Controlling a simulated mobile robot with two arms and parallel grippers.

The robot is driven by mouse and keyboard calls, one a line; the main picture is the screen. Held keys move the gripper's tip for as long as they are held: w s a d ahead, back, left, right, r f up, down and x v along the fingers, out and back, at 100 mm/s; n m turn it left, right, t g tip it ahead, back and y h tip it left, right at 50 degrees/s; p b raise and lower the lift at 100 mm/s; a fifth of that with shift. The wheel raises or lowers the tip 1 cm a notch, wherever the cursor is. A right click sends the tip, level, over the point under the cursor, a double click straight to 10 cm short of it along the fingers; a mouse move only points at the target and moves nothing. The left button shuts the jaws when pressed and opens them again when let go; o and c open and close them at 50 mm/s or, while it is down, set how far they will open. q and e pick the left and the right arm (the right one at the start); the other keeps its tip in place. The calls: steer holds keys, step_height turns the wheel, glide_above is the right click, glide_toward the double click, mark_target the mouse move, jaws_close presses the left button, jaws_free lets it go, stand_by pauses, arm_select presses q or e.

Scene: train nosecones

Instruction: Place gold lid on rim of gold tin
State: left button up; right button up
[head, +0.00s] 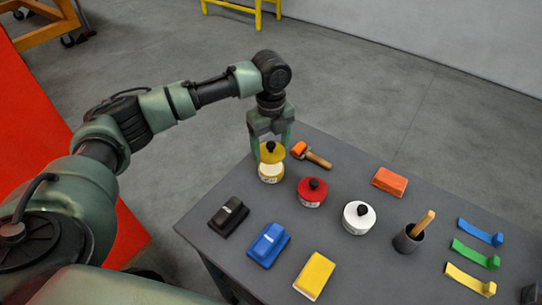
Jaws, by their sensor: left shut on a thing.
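My left gripper (270,146) points down at the far left part of the grey table, its fingers shut on the gold lid. The gold lid (272,155) is a yellow disc with a black knob. It is directly over the gold tin (271,173), a round tin with a pale label. The lid looks slightly raised or tilted, and I cannot tell whether it touches the tin's rim. The rim is hidden by the lid. My right gripper is not in view.
On the grey table (215,262) are a red tin (312,192), a white tin (359,217), an orange-headed tool (311,155), an orange block (389,182), a dark cup (408,239), and black (229,216), blue (268,244) and yellow (314,276) blocks. Several coloured strips lie at right.

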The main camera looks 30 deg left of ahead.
mark_target(271, 154)
arm_select(q)
steer(key=shift+d+f, duration=0.1)
steer(key=shift+f, duration=0.6)
step_height(271, 154, down, 4)
steer(key=shift+f+p, duration=0.1)
steer(key=shift+p, duration=0.3)
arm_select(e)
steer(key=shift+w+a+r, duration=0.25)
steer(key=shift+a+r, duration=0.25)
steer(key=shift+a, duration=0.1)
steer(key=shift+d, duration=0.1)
arm_select(q)
steer(key=o, duration=1.5)
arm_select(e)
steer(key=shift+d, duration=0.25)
